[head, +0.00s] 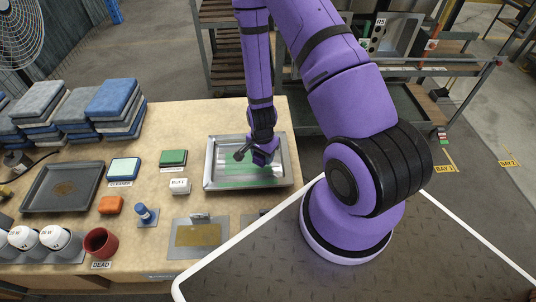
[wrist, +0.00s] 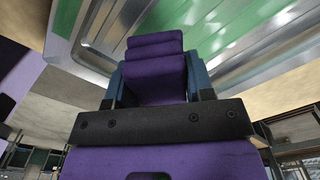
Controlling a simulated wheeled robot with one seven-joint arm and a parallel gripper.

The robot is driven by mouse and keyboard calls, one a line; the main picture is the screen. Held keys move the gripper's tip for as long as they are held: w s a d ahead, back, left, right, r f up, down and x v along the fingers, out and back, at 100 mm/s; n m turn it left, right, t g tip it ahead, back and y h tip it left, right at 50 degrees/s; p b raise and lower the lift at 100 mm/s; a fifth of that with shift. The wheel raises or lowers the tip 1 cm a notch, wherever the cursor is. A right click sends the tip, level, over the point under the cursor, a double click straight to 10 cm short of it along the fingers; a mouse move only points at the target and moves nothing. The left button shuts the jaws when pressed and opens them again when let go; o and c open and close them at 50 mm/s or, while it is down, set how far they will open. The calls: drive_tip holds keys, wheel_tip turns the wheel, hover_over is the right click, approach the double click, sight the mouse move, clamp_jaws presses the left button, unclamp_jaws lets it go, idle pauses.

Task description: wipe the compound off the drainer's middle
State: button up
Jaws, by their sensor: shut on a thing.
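The drainer (head: 209,170) is a shallow metal tray at the right of the table. A green layer of compound (head: 240,172) lies across its floor. In the wrist view the green compound (wrist: 175,22) shows beside the drainer's ridged metal edge (wrist: 262,58), with pale streaks. In the wrist view my gripper (wrist: 155,70) is shut on a dark blue pad or cloth (wrist: 201,80), whose edges show on both sides of the purple finger. Its underside is hidden, so I cannot tell whether it touches the compound.
Left of the drainer are a green pad (head: 173,157), a white block (head: 180,186), a blue cleaner pad (head: 124,168), an orange block (head: 111,205) and a small blue bottle (head: 145,213). Folded cloths (head: 113,100) are stacked at back left. A dark tray (head: 60,187) sits farther left.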

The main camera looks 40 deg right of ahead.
drive_tip(key=shift+w+a+r, duration=0.15)
drive_tip(key=shift+w+a, duration=1.15)
drive_tip(key=shift+a, duration=0.65)
drive_tip(key=shift+w+a+r, duration=0.1)
drive_tip(key=shift+w+a, duration=1.25)
drive_tip(key=shift+a, duration=0.65)
drive_tip(key=shift+w+a+r, duration=0.15)
drive_tip(key=shift+w+a, duration=1.15)
drive_tip(key=shift+a, duration=0.65)
drive_tip(key=shift+w+d+r, duration=0.1)
drive_tip(key=shift+w+d, duration=0.5)
drive_tip(key=shift+w, duration=0.2)
drive_tip(key=shift+s+d+r, duration=0.2)
drive_tip(key=shift+s+d, duration=1.45)
drive_tip(key=shift+d, duration=0.8)
drive_tip(key=shift+s+d+r, duration=0.15)
drive_tip(key=shift+s+d, duration=1.45)
drive_tip(key=shift+d, duration=0.8)
drive_tip(key=shift+s+d+r, duration=0.2)
drive_tip(key=shift+s+d, duration=1.45)
drive_tip(key=shift+d, duration=0.8)
drive_tip(key=shift+a, duration=0.1)
drive_tip(key=shift+w+a+r, duration=0.1)
drive_tip(key=shift+w+a, duration=0.45)
drive_tip(key=shift+a, duration=0.2)
drive_tip(key=shift+w+a+r, duration=0.1)
drive_tip(key=shift+w+a, duration=0.45)
drive_tip(key=shift+a, duration=0.2)
